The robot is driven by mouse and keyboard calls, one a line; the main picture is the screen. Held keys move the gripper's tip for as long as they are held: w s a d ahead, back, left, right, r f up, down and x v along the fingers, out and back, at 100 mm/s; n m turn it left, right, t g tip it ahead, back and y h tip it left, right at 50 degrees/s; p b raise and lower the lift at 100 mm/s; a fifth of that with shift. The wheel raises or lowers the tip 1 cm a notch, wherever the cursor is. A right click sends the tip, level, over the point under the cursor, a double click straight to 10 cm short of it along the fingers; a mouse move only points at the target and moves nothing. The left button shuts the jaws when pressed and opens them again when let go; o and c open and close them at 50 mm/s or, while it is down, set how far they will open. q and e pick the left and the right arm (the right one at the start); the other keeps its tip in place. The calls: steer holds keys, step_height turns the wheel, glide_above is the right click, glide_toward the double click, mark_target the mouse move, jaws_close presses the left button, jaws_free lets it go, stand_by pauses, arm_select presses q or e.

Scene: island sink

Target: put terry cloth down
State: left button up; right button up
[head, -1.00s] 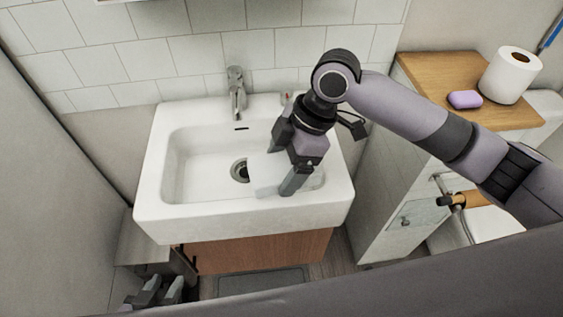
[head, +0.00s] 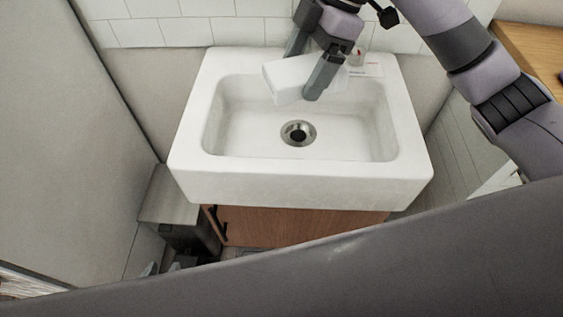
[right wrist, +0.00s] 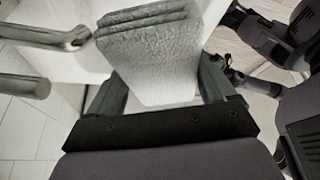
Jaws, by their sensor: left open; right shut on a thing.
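The terry cloth (head: 288,80) is a white folded block. My right gripper (head: 304,72) is shut on it and holds it over the back part of the white sink (head: 300,180). In the right wrist view the folded, fuzzy cloth (right wrist: 150,55) sits between the two fingers of my right gripper (right wrist: 160,88). Whether the cloth touches the sink cannot be told. My left gripper (head: 166,268) is low at the bottom left, beside the cabinet, partly hidden, open and empty.
The basin is empty around its drain (head: 298,133). A small red-topped item (head: 357,57) stands on the sink's back right ledge. A wooden cabinet (head: 300,226) is below, a metal bin (head: 168,200) at left, a wooden counter (head: 535,50) at right. Chrome tubes (right wrist: 45,36) lie close to the cloth.

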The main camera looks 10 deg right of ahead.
mark_target(298, 155)
step_height(298, 155, down, 20)
steer(key=shift+r+b, duration=0.1)
steer(key=shift+b, duration=0.9)
steer(key=o, duration=0.8)
steer(key=p+v, duration=0.1)
steer(key=v, duration=1.1)
